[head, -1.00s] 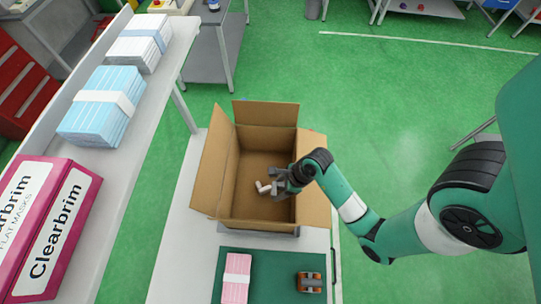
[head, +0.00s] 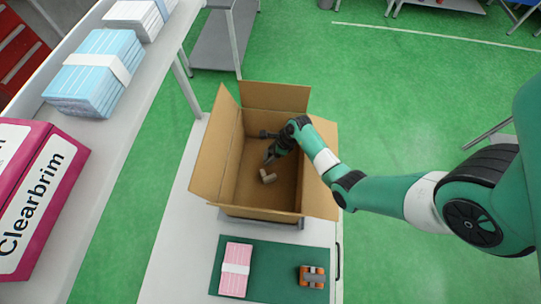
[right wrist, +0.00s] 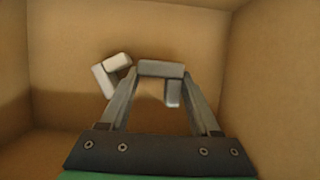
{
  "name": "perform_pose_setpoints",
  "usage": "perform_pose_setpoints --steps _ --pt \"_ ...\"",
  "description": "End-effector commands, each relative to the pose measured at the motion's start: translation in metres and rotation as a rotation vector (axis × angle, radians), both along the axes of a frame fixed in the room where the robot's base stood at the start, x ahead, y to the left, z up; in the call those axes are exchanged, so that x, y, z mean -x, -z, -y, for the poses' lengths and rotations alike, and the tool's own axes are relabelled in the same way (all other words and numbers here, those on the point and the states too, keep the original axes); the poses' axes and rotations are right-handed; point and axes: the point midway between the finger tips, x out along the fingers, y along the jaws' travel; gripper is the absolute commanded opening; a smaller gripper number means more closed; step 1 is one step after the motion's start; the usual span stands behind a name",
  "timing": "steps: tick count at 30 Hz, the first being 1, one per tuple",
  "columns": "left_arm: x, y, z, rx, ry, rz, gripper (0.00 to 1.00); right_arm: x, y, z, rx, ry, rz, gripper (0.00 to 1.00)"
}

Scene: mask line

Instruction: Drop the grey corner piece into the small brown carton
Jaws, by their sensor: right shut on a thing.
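My right gripper (head: 268,160) reaches down inside the open brown carton (head: 205,165). In the right wrist view the gripper (right wrist: 161,75) is shut on a grey corner piece (right wrist: 160,68), an L shape spanning its two fingertips. A second, paler corner piece (right wrist: 107,80) shows just left of the fingertips, inside the carton. In the head view one greyish corner piece (head: 268,177) shows just below the fingertips; I cannot tell which of the two it is. My left gripper is out of view.
A green mat (head: 270,257) in front of the carton bears a pink mask stack (head: 235,270) and an orange-and-grey object (head: 312,276). A shelf at left holds blue mask packs (head: 95,75) and a pink Clearbrim box (head: 40,200). The carton's flaps stand open around my arm.

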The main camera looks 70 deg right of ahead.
Motion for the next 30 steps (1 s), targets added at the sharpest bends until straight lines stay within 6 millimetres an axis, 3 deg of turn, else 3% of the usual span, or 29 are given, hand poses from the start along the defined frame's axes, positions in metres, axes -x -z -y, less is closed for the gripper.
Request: perform_pose_setpoints --steps 1,3,25,26,27,30 --pt "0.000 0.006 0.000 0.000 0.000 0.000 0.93 0.001 0.011 -0.001 -0.002 0.000 -0.001 0.03" --pt "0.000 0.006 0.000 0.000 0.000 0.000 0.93 0.000 0.014 -0.001 -0.001 0.000 0.000 0.03" --pt "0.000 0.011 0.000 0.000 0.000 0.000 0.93 0.000 0.025 -0.001 0.000 -0.001 0.000 0.03" --pt "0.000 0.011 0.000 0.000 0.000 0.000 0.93 0.000 0.025 -0.001 0.000 -0.001 0.000 0.69" --pt "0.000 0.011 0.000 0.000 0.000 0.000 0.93 0.000 0.025 -0.001 0.000 -0.001 0.000 0.76" --pt "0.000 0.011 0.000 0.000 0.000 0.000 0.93 0.000 0.025 -0.001 0.000 0.000 0.000 0.76"
